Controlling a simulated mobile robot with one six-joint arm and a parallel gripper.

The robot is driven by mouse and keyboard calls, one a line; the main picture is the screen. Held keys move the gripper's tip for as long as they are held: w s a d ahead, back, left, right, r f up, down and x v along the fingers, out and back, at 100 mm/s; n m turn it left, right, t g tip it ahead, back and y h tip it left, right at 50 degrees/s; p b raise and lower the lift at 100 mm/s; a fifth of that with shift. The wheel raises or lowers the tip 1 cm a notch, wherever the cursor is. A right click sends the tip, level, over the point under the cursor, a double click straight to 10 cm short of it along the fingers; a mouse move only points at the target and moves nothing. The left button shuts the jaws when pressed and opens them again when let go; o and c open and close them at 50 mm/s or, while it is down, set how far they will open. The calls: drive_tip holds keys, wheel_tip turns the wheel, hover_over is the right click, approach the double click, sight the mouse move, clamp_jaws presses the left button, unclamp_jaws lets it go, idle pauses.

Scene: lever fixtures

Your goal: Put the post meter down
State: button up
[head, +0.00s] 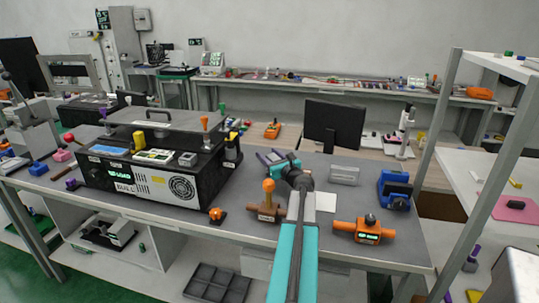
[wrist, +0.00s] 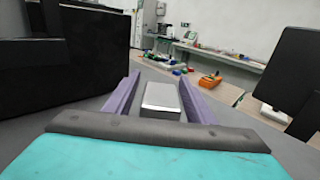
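My gripper (head: 270,157) reaches over the back of the grey bench, with a teal body and purple fingers. In the wrist view my gripper (wrist: 158,92) has its fingers spread, one on each side of a small silver-topped block (wrist: 161,97). Gaps show between the block and both fingers. I cannot tell whether the block rests on the bench. No thing is clearly marked as the post meter. An orange device with a green display and dark knob (head: 362,232) stands at the bench's front right. An orange multimeter-like device (head: 272,130) lies on the farther bench.
A large black cased unit (head: 150,180) fills the bench left of my gripper. A brown fixture with an orange ball-topped post (head: 268,208) stands near my arm. A blue device (head: 394,190), a clear box (head: 345,175) and a dark monitor (head: 334,124) are to the right.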

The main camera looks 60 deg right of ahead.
drive_tip(key=shift+r, duration=0.15)
drive_tip(key=shift+b+v, duration=0.6)
drive_tip(key=shift+v, duration=5.4)
drive_tip(key=shift+s+r, duration=0.1)
drive_tip(key=shift+s, duration=0.05)
